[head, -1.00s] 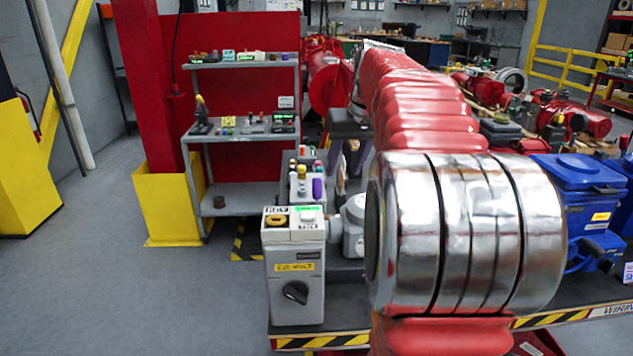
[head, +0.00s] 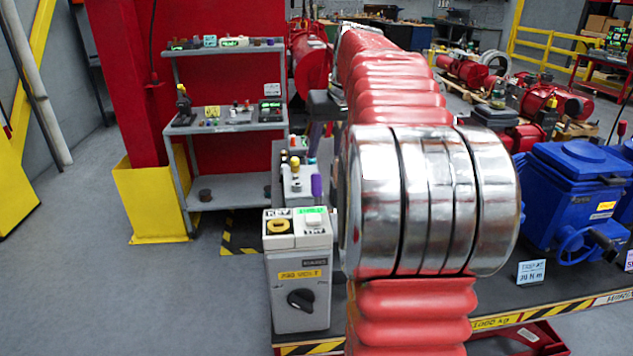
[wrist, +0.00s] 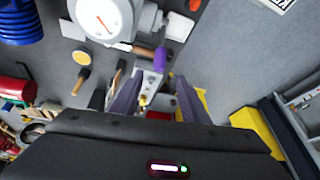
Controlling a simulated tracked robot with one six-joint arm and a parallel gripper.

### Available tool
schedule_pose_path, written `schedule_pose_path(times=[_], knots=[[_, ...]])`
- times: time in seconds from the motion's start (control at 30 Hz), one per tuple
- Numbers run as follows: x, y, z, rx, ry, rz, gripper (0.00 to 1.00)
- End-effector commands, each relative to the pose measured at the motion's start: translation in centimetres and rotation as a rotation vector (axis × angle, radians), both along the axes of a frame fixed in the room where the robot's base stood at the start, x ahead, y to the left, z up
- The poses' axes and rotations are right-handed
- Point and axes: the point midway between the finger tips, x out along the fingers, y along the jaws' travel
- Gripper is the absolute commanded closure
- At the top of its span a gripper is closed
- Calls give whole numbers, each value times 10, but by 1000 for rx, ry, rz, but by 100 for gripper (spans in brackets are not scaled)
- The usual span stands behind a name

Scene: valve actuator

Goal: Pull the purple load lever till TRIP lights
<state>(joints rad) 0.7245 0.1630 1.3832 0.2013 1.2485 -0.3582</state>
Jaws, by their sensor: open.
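A purple handle (head: 316,187), which looks like the load lever, stands at the right side of a narrow grey panel (head: 296,190) beside my arm. It also shows in the wrist view as a purple cylinder (wrist: 159,61), just past my fingertips. My gripper (wrist: 156,84) is open, its two fingers apart with the panel's end showing between them. The purple handle is beyond the fingers, not visibly touched. In the head view my arm covers much of the area right of the panel. I cannot make out a lit TRIP lamp.
A grey box with a black rotary knob (head: 300,300) stands at the bench's front left. A blue actuator with a handwheel (head: 575,195) and a small "TRIP AT" sign (head: 531,272) are at right. A grey shelf (head: 228,118) and yellow-based red post (head: 152,200) stand behind left.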

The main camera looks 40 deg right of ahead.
Motion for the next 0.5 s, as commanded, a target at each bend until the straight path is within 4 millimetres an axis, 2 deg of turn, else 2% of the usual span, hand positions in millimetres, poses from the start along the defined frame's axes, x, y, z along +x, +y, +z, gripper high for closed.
schedule_pose_path(times=[0.17, 0.5], knots=[[4, -2, -14, 2, 3, -2, 58], [23, -6, -60, 2, 3, -2, 58]])
